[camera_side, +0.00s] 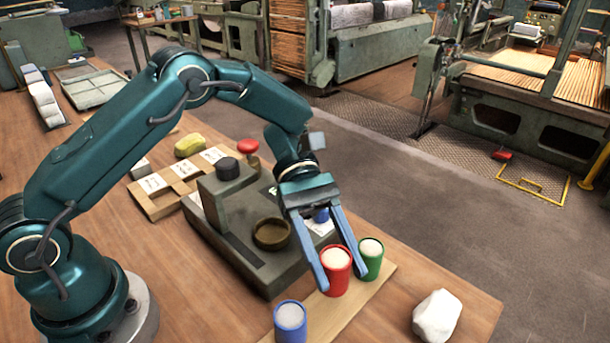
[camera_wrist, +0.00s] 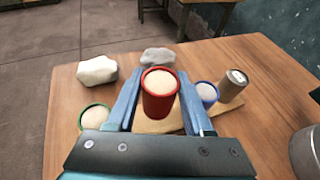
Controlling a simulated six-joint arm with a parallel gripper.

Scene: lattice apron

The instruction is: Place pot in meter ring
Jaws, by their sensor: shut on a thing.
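A red pot (camera_side: 336,272) with pale contents is between the fingers of my gripper (camera_side: 342,281), which is shut on it. In the wrist view the red pot (camera_wrist: 159,98) stands upright between the two blue fingers (camera_wrist: 158,84). It is at the wooden board (camera_side: 335,312); I cannot tell whether its base touches the board. The brown meter ring (camera_side: 271,233) sits on the grey meter (camera_side: 250,268), left of my gripper in the side view, and looks empty. A green pot (camera_side: 370,258) is close beside the red pot, and a blue pot (camera_side: 290,321) stands nearer the camera.
A white lump (camera_side: 436,315) lies right of the board. A grey lump (camera_wrist: 158,56) and a brown cylinder (camera_wrist: 233,86) show in the wrist view. The meter's upright block (camera_side: 227,195) rises beside the ring. A tile rack (camera_side: 160,205) and yellow lump (camera_side: 189,145) lie behind.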

